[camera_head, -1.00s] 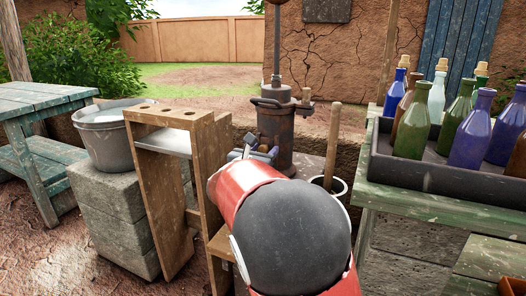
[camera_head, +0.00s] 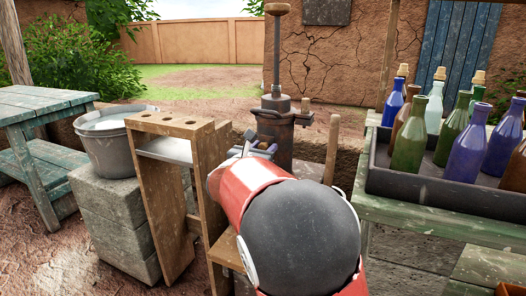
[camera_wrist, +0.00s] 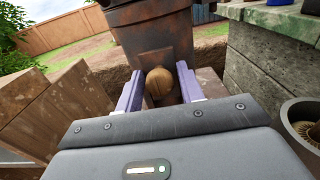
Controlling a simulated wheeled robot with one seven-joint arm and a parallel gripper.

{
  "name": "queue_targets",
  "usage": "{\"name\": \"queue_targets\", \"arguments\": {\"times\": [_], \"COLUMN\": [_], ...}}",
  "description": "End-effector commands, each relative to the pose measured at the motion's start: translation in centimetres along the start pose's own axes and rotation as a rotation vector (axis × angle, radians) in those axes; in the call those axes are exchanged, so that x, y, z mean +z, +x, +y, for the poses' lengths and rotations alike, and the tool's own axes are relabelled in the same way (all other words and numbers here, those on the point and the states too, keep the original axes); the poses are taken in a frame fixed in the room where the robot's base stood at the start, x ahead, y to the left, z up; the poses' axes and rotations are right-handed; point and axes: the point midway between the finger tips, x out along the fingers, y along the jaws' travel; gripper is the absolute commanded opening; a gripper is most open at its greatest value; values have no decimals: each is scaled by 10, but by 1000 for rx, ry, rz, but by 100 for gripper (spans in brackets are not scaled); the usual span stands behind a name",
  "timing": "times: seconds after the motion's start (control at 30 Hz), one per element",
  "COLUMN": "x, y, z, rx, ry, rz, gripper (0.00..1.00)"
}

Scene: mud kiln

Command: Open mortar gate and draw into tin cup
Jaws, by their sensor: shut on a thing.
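A rusty brown metal vessel (camera_head: 280,133) with a tall plunger rod stands behind my arm; its lower body also fills the top of the wrist view (camera_wrist: 155,40). A round wooden knob (camera_wrist: 159,82) sits low at the front of the vessel, between my fingers. My gripper (camera_wrist: 158,85) is shut on this knob, one purple-grey finger on each side. In the head view my gripper (camera_head: 262,147) is small and partly hidden by my red and black arm. I cannot make out a tin cup in either view.
A wooden rack (camera_head: 170,125) and a grey bucket (camera_head: 105,135) on stone blocks stand left. A crate (camera_head: 440,193) of bottles rests on a green table at right. A pot (camera_wrist: 302,122) sits close to the right of my gripper. A teal table (camera_head: 40,105) stands far left.

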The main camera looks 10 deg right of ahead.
Motion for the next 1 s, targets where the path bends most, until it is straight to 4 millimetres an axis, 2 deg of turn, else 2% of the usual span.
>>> {"name": "queue_targets", "arguments": {"times": [0.2,0.23,0.27,0.53,0.63,1.0], "x": [6,6,6,4,3,3], "y": [0,0,0,0,-7,-66], "z": [0,0,0,0,1,1], "rx": [1,1,1,1,2,3], "ry": [4,3,3,2,3,3], "rz": [-14,-14,-14,-10,-9,-10], "gripper": [0,42,46,46,46,46]}}
